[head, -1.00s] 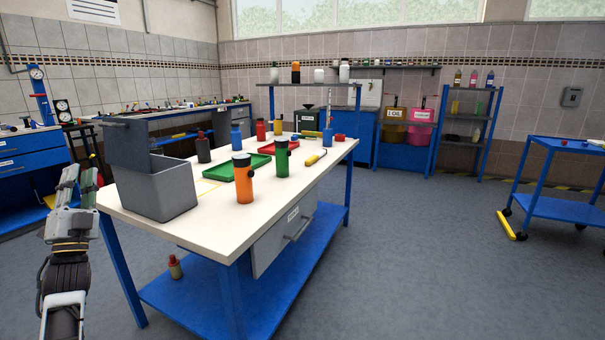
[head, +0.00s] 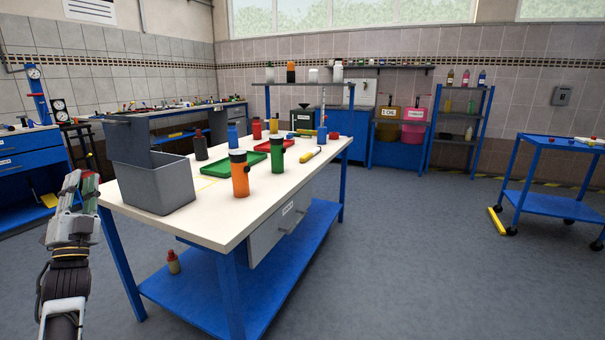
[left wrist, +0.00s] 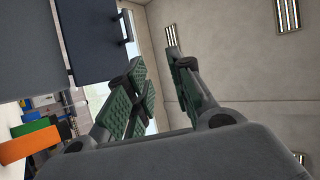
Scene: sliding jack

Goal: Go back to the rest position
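My left gripper (head: 80,182) points upward at the left side of the head view, just left of the workbench (head: 225,225). In the left wrist view its two green-padded fingers (left wrist: 155,66) stand apart with nothing between them. It is open and empty. My right gripper is in neither view.
The bench holds a grey bin (head: 158,188), an orange bottle (head: 240,176), a green bottle (head: 278,158), a green tray (head: 246,165) and a red tray (head: 272,146). A blue cart (head: 548,203) stands at right. The floor (head: 420,250) between is clear.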

